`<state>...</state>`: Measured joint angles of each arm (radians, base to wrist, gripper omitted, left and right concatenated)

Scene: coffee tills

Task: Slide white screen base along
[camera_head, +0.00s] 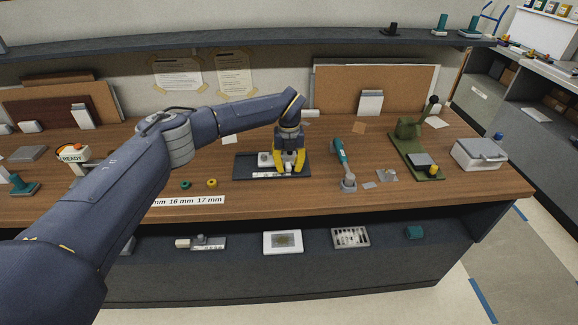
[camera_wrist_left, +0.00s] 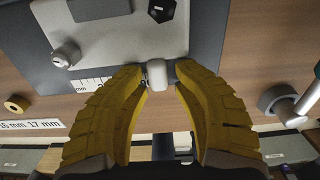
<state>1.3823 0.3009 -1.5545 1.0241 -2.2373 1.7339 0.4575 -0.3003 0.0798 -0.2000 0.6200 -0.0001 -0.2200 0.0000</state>
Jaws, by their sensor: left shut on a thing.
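The white screen base (camera_head: 264,158) is a pale plate lying on a dark board (camera_head: 241,168) on the wooden counter. In the left wrist view the base (camera_wrist_left: 112,42) fills the upper middle, with a small knob on its left and a pale rounded tab (camera_wrist_left: 157,73) at its near edge. My left gripper (camera_head: 289,167) points down over the board, and its yellow fingers (camera_wrist_left: 160,74) are shut on the tab. In the head view the fingers hide part of the base. A millimetre scale (camera_wrist_left: 92,84) runs along the board's near edge. My right gripper is not in view.
A green ring (camera_head: 185,184) and a yellow ring (camera_head: 212,183) lie left of the board. A teal-handled tool (camera_head: 340,155) stands to its right. Further right are a green press (camera_head: 410,130) and a grey box (camera_head: 478,153). A shelf (camera_head: 250,41) spans the back.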

